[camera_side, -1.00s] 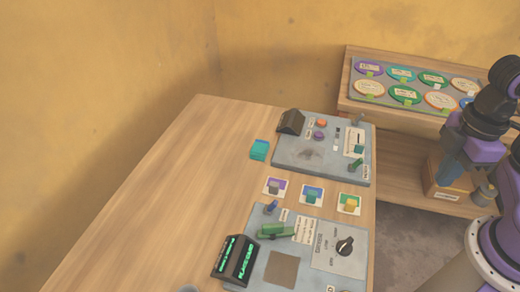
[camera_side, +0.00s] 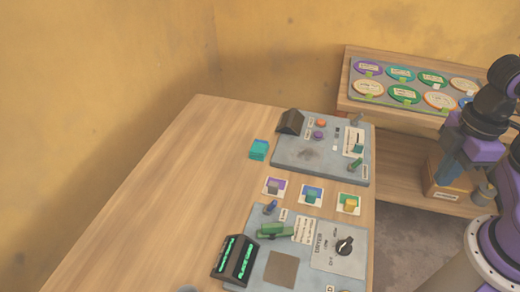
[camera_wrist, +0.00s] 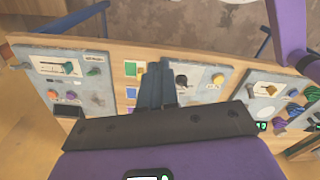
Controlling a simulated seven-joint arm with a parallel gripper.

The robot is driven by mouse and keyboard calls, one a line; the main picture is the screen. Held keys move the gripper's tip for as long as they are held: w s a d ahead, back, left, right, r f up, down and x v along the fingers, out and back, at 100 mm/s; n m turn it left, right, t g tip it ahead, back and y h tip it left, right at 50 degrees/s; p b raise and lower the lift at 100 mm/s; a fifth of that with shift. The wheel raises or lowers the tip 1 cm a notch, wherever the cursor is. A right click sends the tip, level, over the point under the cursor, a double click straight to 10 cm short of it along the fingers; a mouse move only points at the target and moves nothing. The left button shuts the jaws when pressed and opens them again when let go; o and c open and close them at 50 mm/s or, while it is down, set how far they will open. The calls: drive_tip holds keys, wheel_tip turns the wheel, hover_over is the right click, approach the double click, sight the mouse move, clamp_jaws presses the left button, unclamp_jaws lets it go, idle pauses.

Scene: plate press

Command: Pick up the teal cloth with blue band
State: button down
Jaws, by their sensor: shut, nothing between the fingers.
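Two pieces in the side view show teal and blue. One is a small folded piece (camera_side: 259,149) lying on bare wood left of the far panel; the other is a teal piece (camera_side: 312,196) on the blue-and-white middle card of three. I cannot tell for sure which is the teal cloth with blue band. My gripper (camera_side: 447,184) is at the right, well away from both, beyond the table's right edge. In the wrist view my gripper (camera_wrist: 158,68) is shut and empty, and its fingers hide part of the bench.
The far grey panel (camera_side: 290,160) and near grey panel (camera_side: 262,225) carry levers and knobs. A purple-topped card (camera_side: 275,186) and a green card with a yellow piece (camera_side: 349,204) flank the middle card. A shelf with coloured plates (camera_side: 404,94) stands behind. The table's left side is clear.

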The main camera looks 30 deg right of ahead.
drive_tip(key=c, duration=0.7)
unclamp_jaws()
drive_tip(key=n+h, duration=0.1)
drive_tip(key=n, duration=1.3)
hover_over(259, 146)
drive_tip(key=s+a, duration=0.1)
drive_tip(key=s, duration=0.1)
wheel_tip(259, 146, down, 2)
drive_tip(key=shift+t, duration=0.4)
drive_tip(key=f, duration=0.5)
drive_tip(key=w+f, duration=0.1)
drive_tip(key=f, duration=0.5)
drive_tip(key=d+f, duration=0.1)
drive_tip(key=f, duration=0.5)
drive_tip(key=shift+w, duration=0.35)
